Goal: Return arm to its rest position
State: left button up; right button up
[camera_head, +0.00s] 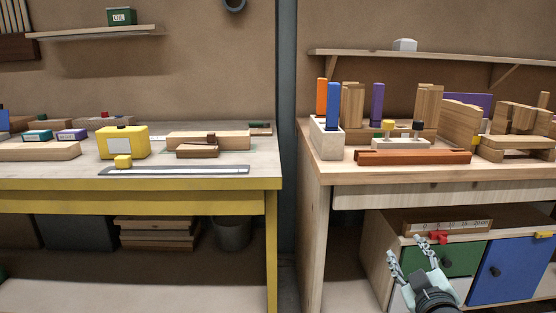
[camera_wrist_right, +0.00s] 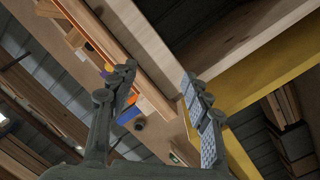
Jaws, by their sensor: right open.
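My right gripper (camera_head: 408,258) shows at the bottom right of the head view, in front of the wooden bench's lower cabinet. Its two fingers are spread apart with nothing between them. In the right wrist view the fingers (camera_wrist_right: 158,85) are also apart and empty, with bench edges and shelving in the background. My left gripper and left arm are not in the head view.
The wooden bench (camera_head: 322,177) on the right carries blocks and a red-brown bar (camera_head: 412,157). Below it, the cabinet has green (camera_head: 455,262) and blue (camera_head: 505,270) doors. The yellow-edged bench (camera_head: 190,184) stands left, with a narrow gap between the benches.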

jog(key=s+d+f+m+g+h, duration=0.1)
jog(key=s+f+m+g, duration=0.15)
jog(key=s+f, duration=0.45)
jog(key=s+d+f+m+g, duration=0.1)
jog(key=s+f+g, duration=0.3)
jog(key=f, duration=0.7)
jog(key=s+a+f+g, duration=0.2)
jog(key=s+f+g, duration=0.2)
jog(key=s, duration=0.5)
jog(key=s+a+f+m+g+y, duration=0.1)
jog(key=s+f+g, duration=0.3)
jog(key=s+f, duration=0.5)
jog(key=shift+s+a+p, duration=0.35)
jog(key=shift+s+p, duration=0.05)
jog(key=shift+s, duration=0.25)
